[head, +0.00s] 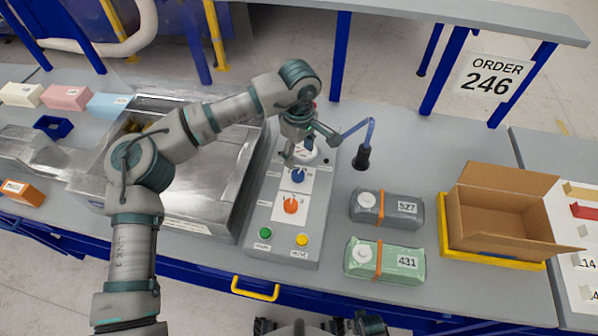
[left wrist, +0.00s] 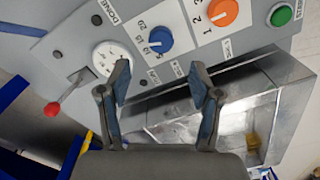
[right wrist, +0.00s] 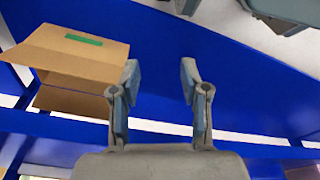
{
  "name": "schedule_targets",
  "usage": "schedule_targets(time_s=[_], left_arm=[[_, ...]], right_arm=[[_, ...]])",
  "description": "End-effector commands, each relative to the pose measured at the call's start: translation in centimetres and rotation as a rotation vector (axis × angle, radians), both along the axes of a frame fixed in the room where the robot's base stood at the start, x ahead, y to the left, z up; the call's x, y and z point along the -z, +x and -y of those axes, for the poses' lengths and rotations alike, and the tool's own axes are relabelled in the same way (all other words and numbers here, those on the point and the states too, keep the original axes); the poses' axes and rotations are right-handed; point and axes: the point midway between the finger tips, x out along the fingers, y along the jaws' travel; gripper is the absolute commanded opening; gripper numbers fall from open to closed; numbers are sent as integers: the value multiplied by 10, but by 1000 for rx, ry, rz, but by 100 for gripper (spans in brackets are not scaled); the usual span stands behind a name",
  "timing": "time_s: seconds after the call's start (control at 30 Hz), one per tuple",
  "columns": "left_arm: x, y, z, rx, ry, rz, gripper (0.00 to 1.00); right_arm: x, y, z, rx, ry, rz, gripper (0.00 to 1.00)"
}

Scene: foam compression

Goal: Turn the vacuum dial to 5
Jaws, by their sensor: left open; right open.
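The control panel (head: 262,220) has a blue dial (head: 298,176) with marks that include 5, 10 and 20 in the left wrist view (left wrist: 158,40). The dial's pointer setting is too small to read surely. An orange dial (head: 290,205), marked 1, 2, 3, sits beside it. My left gripper (head: 308,148) is open and empty above the panel's far end, near the white round gauge (left wrist: 112,58). In the left wrist view the blue dial lies just beyond the open fingertips (left wrist: 161,78), apart from them. My right gripper (right wrist: 160,75) is open and empty, away from the panel.
A red-tipped lever (left wrist: 52,109) is on the panel's far end. Green (head: 265,233) and yellow (head: 302,240) buttons are at its near end. A steel chamber (head: 225,205) stands left. A grey pack (head: 380,218), a green pack (head: 360,275) and an open carton (head: 500,215) stand right.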

Motion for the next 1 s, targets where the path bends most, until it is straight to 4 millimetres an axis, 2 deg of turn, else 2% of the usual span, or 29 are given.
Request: schedule_targets(time_s=[0.03, 0.2, 0.4, 0.57, 0.8, 0.83, 1.0], left_arm=[[14, 0, -1, 0, 1, -3, 64], [51, -1, -1, 0, 1, -2, 64], [80, -1, 0, 0, 1, -1, 64], [88, 0, 0, 0, 0, 1, 64], [89, 0, 0, 0, 0, 1, 64], [89, 0, 0, 0, 0, 1, 62], [89, 0, 0, 0, -1, 1, 19]], right_arm=[[-1, 1, 0, 0, 0, 2, 45], [-6, 3, 0, 1, 0, 1, 45], [-9, 6, -1, 1, 1, 4, 45], [-11, 7, -1, 1, 1, 5, 45], [-13, 8, -1, 1, 2, 8, 45], [-13, 7, -1, 2, 2, 7, 45], [-12, 5, -1, 2, 2, 3, 45]])
